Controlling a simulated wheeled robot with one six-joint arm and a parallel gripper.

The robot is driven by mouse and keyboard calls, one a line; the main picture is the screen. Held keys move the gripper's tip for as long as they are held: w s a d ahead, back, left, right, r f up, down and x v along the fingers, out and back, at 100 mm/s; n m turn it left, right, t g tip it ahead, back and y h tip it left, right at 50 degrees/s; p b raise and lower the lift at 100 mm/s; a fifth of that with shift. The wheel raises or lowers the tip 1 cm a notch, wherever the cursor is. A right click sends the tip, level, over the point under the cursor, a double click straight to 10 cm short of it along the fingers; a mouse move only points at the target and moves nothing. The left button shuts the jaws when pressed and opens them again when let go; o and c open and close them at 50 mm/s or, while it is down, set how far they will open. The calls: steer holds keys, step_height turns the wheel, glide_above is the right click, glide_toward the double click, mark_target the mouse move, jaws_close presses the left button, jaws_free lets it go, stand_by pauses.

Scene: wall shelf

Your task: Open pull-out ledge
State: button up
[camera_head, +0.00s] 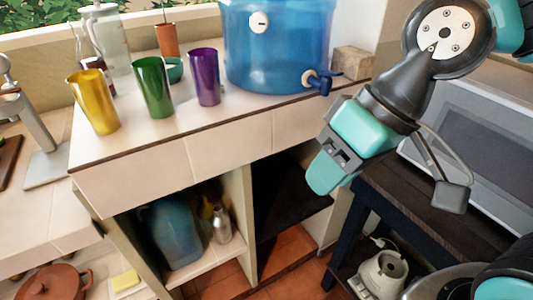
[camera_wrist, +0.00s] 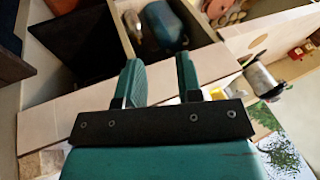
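A cream-tiled counter (camera_head: 220,150) with a thin dark edge runs across the middle of the camera_head view. I cannot tell which part is the pull-out ledge; no handle shows on the front. The front band (camera_wrist: 75,108) also crosses the wrist view, behind my fingers. My gripper (camera_head: 335,168) is teal and hangs in front of the counter's right end. In the wrist view the two fingers (camera_wrist: 158,82) are apart with nothing between them. I cannot tell how far the fingertips are from the front.
Yellow (camera_head: 95,103), green (camera_head: 153,87) and purple (camera_head: 205,77) cups stand on the counter beside a blue water dispenser (camera_head: 277,45). Below are open compartments, one with a blue jug (camera_head: 175,235). A dark table (camera_head: 430,205) with a microwave (camera_head: 480,140) stands at right.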

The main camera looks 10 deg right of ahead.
steer(key=w+f+m+t+y+b, duration=0.2)
steer(key=w+f+m+t+b, duration=0.2)
steer(key=w+f+m+b, duration=0.55)
steer(key=w+d+f+m+t+h+b, duration=0.2)
steer(key=w+d+f+m+t+b, duration=1.05)
steer(key=b, duration=0.75)
steer(key=w+a+f+g+p, duration=0.1)
steer(key=w+a+p, duration=0.1)
steer(key=w+p, duration=0.2)
steer(key=w+a+f+n+p, duration=0.1)
steer(key=w+a+f+p, duration=0.1)
steer(key=w+p, duration=0.2)
steer(key=w+a+f+n+g+p, duration=0.1)
steer(key=w+a+p, duration=0.1)
steer(key=w+p, duration=0.2)
steer(key=shift+w+a+f+g, duration=0.1)
steer(key=shift+w+f+g, duration=0.1)
steer(key=shift+w, duration=0.6)
steer(key=shift+w+f+g, duration=0.15)
steer(key=shift+w+f, duration=0.05)
steer(key=shift+w, duration=0.6)
steer(key=shift+c, duration=0.5)
jaws_close()
